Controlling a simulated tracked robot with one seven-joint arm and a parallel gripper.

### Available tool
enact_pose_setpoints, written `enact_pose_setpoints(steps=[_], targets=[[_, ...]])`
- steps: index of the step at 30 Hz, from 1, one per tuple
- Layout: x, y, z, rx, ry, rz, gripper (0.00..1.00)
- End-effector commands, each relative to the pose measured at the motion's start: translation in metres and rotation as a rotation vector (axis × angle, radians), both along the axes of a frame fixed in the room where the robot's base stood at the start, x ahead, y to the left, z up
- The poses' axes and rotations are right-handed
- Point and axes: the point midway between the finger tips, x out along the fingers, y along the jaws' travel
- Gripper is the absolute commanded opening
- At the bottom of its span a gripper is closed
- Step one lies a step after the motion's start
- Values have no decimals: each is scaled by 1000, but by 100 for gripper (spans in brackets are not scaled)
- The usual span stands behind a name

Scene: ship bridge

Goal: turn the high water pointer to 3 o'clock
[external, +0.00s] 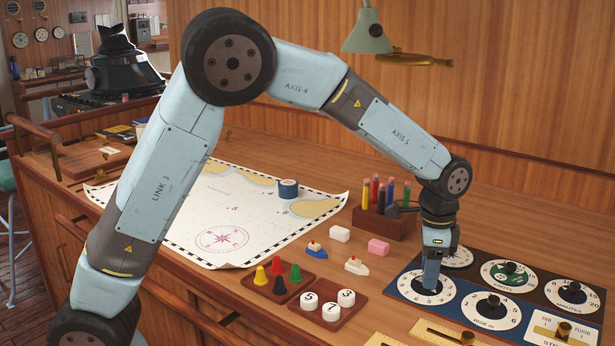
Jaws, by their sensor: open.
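A dark blue panel of round white dials (471,324) lies at the right of the desk. My gripper (430,286) points straight down over the front-left dial (407,287), with its fingers low around or just above the dial's middle. Its jaws are open. They hide that dial's pointer and most of its middle, so I cannot tell which way the pointer faces or whether the fingers touch it. No label reading "high water" is legible. The dial to its right (479,318) has a black knob pointer.
Behind are the knots dial (491,281), the minutes dial (551,293) and another partly hidden dial. A stream slider (548,326) is front right. A pen holder (377,224), erasers, toy boats and two trays of pieces lie left of the panel. A chart (215,209) covers the desk's left.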

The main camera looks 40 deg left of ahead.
Motion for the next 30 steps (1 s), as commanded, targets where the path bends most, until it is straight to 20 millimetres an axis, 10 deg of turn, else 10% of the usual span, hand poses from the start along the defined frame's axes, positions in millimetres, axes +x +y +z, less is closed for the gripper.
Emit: enact_pose_setpoints(steps=[20, 30], targets=[[0, 0, 0, 0, 0, 1, 0], [1, 1, 0, 0, 0, 47, 0]])
